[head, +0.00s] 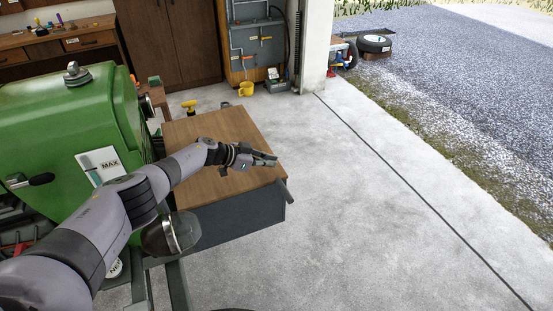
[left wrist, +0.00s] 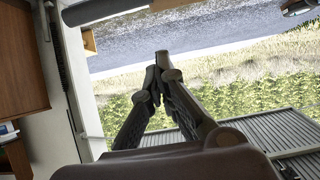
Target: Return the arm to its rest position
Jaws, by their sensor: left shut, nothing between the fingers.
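The gripper is shut and empty. In the left wrist view, its fingers (left wrist: 160,76) meet at the tips, with grass and gravel beyond them. My right gripper is not in view.
A yellow-handled tool (head: 189,104) shows at the cabinet's back edge. A workbench (head: 60,45) is at the back left. The concrete floor (head: 370,210) to the right is clear.

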